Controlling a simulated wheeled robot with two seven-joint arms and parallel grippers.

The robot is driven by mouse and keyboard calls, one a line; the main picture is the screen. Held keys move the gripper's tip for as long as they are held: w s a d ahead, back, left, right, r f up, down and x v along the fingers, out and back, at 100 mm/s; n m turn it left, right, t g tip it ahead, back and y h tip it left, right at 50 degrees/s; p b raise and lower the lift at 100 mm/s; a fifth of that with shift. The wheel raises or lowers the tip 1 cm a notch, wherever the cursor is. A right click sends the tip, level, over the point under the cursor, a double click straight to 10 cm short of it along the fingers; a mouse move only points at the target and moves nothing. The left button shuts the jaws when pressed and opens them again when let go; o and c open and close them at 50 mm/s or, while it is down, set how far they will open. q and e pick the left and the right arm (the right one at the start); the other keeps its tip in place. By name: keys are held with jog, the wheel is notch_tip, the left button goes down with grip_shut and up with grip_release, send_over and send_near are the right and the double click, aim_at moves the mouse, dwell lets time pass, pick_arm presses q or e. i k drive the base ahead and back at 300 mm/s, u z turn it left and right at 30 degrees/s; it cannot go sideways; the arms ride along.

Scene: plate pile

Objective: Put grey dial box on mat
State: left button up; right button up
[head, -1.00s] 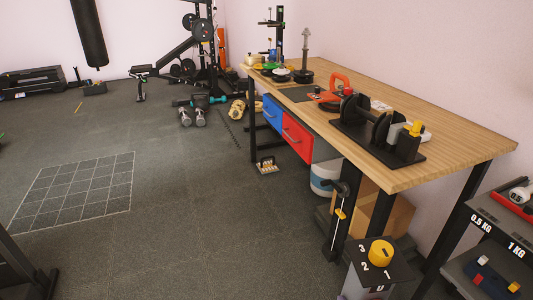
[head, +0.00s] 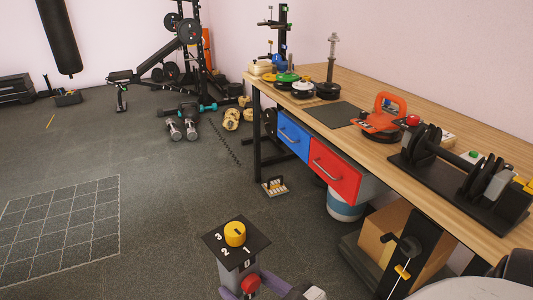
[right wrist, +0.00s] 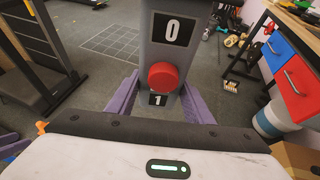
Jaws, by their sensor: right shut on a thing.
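The grey dial box (head: 239,270) has a dark top with a yellow dial and white numbers. In the head view it is upright at the bottom centre, in front of the workbench. In the right wrist view its grey face (right wrist: 175,55) shows a red knob and the labels 0 and 1. My right gripper (right wrist: 160,97) is shut on it, with purple fingers on both sides. A dark flat mat (head: 338,115) lies on the bench top, apart from the box.
The wooden workbench (head: 350,83) has blue (head: 293,136) and red (head: 334,170) drawers. An orange-handled device (head: 383,118) and a dumbbell rack (head: 455,190) stand right of the mat; weight plates (head: 287,78) lie to its left. Floor to the left is mostly clear.

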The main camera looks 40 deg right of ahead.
aim_at(339, 112)
jog(key=z, duration=0.15)
jog(key=i, duration=1.65)
jog(key=z, duration=1.55)
jog(key=i, duration=0.75)
jog(key=z, duration=0.7)
